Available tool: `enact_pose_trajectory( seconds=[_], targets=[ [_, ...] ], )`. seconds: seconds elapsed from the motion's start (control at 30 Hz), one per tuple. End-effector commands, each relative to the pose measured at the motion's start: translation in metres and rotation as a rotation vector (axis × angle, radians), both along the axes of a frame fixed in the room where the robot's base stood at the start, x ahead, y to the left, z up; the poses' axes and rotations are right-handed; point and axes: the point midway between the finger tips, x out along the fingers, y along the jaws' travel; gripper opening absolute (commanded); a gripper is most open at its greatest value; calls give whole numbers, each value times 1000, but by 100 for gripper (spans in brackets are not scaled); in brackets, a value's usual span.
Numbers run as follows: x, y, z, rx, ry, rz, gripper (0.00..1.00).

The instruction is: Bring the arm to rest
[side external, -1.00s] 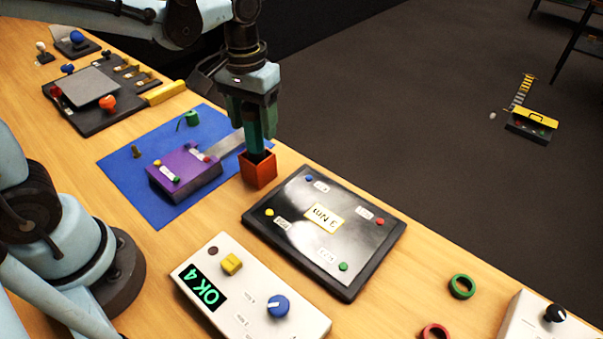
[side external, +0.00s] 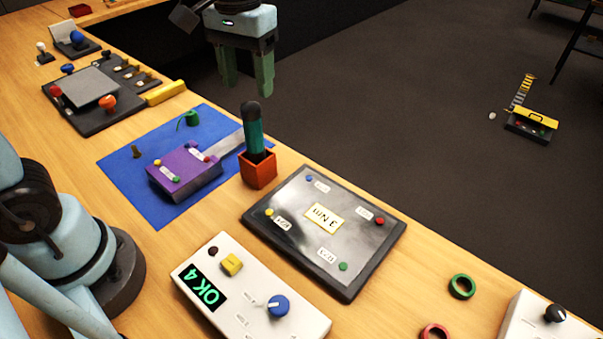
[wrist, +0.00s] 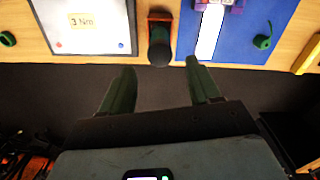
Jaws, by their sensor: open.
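My gripper (side external: 248,82) is open and empty, raised above and behind the orange-red holder, with its green fingers apart and pointing down. In the wrist view its two fingers (wrist: 162,88) have nothing between them. A teal tool with a dark knob end (side external: 253,128) stands upright in the orange-red square holder (side external: 259,174) on the bench. The tool's dark end (wrist: 159,50) also shows in the wrist view, apart from the fingers. The lower part of the tool is hidden inside the holder.
The wooden bench holds a blue mat (side external: 127,170) with a purple box (side external: 184,178), a black panel marked "3 Nm" (side external: 330,245), a white box reading "OK 4" (side external: 240,300), and green (side external: 462,286) and red (side external: 435,333) rings.

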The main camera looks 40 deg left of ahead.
Motion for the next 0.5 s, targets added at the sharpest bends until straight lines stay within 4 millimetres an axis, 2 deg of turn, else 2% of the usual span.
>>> enact_pose_trajectory(
  seconds=[0.5],
  targets=[
    [0,0,-71,0,0,0,62]
  ],
)
